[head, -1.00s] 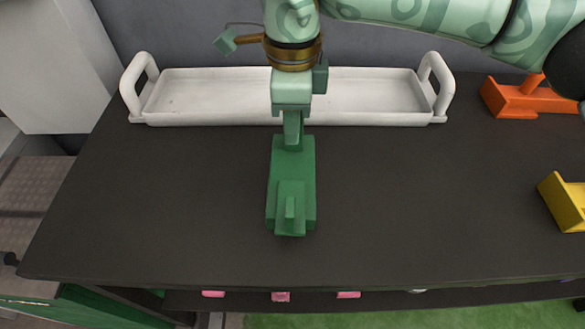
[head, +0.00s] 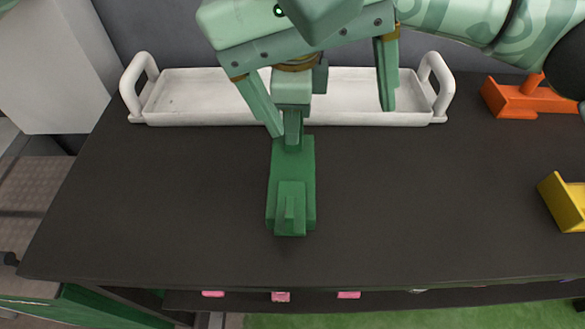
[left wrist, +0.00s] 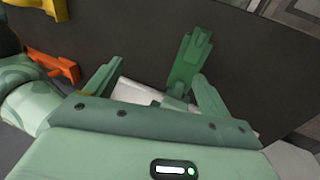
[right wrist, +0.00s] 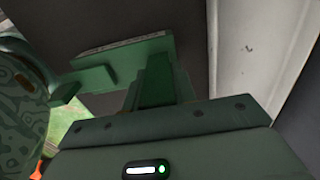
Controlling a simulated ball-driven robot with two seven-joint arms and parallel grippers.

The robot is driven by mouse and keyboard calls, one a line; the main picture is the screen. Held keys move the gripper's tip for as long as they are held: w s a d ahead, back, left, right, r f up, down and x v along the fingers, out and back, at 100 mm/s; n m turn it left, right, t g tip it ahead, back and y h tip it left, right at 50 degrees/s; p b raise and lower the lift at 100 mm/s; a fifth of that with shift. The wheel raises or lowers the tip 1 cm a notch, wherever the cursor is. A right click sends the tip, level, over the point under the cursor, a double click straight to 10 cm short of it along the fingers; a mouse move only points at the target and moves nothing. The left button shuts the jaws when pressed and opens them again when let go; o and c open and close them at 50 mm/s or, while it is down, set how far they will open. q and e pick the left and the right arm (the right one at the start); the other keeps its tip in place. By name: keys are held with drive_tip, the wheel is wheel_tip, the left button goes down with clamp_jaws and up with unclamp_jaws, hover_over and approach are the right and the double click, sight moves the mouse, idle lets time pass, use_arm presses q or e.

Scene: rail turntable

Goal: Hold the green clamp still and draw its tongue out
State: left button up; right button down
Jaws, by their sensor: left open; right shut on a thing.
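The green clamp (head: 305,180) lies on the dark table, its long side running toward the front edge. A lighter green piece with a raised ridge, seemingly the tongue (head: 291,212), sits at its near end. My right gripper (head: 292,130) is shut on the clamp's far end. The clamp also shows in the right wrist view (right wrist: 135,50) and in the left wrist view (left wrist: 188,60). My left gripper (head: 332,120) is open and empty, above and behind the clamp. It partly covers my right gripper; one fingertip appears beside the right gripper's fingers.
A white two-handled tray (head: 190,90) stands at the back of the table. An orange clamp-like thing (head: 520,100) is at the back right and a yellow one (head: 565,200) at the right edge.

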sight(290, 207)
use_arm(q)
drive_tip(key=s+a+f+y, duration=0.1)
drive_tip(key=f, duration=0.1)
drive_tip(key=a+f+y, duration=0.1)
drive_tip(key=f, duration=0.1)
drive_tip(key=s+a+f+y, duration=0.1)
drive_tip(key=f, duration=0.1)
drive_tip(key=shift+s+f+y, duration=0.2)
drive_tip(key=shift+s+y, duration=0.1)
wheel_tip(290, 207, down, 10)
drive_tip(key=shift+r, duration=0.15)
drive_tip(key=c, duration=1.6)
